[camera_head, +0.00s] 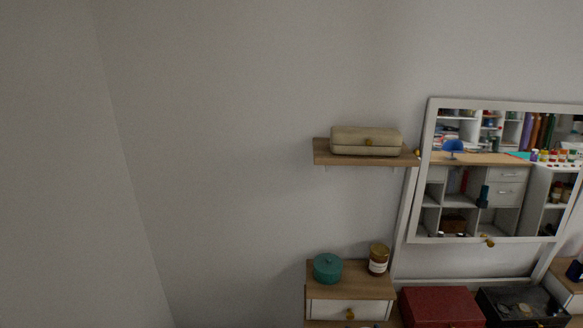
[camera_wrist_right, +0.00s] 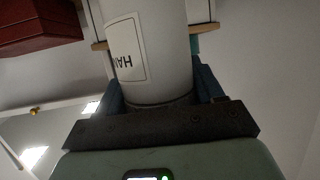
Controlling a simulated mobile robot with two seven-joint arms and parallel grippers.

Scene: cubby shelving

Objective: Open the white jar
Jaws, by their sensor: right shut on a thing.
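A white cylindrical jar (camera_wrist_right: 172,50) with a white label fills the upper middle of the right wrist view. Its dark print is partly readable, and its upper end is cut off by the frame edge. My right gripper (camera_wrist_right: 160,88) is shut on it, with a blue finger on each side of the end nearest the palm. I cannot tell whether the gripped end is the lid or the base. The jar and both grippers are out of the head view.
In the head view, a wall shelf (camera_head: 316,152) carries a beige case (camera_head: 366,141). Below, a small drawer cabinet (camera_head: 347,308) holds a teal pot (camera_head: 327,269) and an amber jar (camera_head: 379,260). A mirror (camera_head: 424,157), red box (camera_head: 440,306) and open black box (camera_head: 516,306) are right.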

